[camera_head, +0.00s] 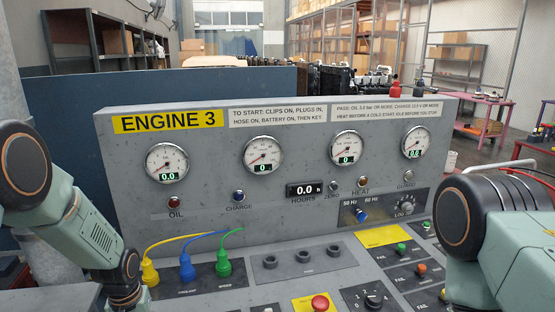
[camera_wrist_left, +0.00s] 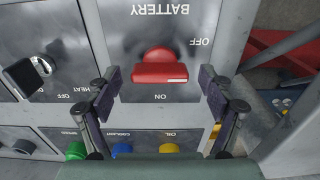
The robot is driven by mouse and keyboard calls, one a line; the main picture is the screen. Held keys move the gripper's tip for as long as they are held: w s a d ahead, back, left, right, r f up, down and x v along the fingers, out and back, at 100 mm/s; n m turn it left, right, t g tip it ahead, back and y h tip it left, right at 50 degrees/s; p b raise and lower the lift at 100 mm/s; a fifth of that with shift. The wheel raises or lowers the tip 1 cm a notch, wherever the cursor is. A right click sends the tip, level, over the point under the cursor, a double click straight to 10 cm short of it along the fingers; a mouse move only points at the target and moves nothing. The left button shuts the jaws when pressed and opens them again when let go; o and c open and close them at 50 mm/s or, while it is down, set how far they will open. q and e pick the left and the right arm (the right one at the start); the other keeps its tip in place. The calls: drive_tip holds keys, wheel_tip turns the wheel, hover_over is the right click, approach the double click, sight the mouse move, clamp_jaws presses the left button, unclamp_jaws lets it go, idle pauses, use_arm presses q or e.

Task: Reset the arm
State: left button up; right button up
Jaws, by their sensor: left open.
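My left arm (camera_head: 75,215) comes in from the left in the head view and runs down past the bottom edge, so its gripper is hidden there. In the left wrist view my left gripper (camera_wrist_left: 160,80) is open, with one finger on each side of the red battery switch handle (camera_wrist_left: 160,66). The handle's wide end lies by the ON mark; the lettering appears upside down.
The Engine 3 panel (camera_head: 285,215) fills the middle, with gauges and knobs. Yellow (camera_head: 150,273), blue (camera_head: 187,268) and green (camera_head: 223,264) plugs with cables stand near the left arm. A black switch (camera_wrist_left: 22,76) sits beside the battery plate.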

use_arm(q)
wheel_tip(320, 180, up, 12)
wheel_tip(320, 180, down, 12)
drive_tip(key=shift+s+f, duration=0.1)
drive_tip(key=shift+f, duration=0.15)
drive_tip(key=shift+m+b, duration=0.3)
drive_tip(key=m+b, duration=0.2)
drive_tip(key=m, duration=0.2)
drive_tip(key=m+b, duration=0.3)
drive_tip(key=m, duration=0.2)
drive_tip(key=m+b, duration=0.5)
drive_tip(key=shift+r+m+b, duration=0.1)
drive_tip(key=shift+m+b, duration=1.25)
drive_tip(key=shift+m, duration=0.25)
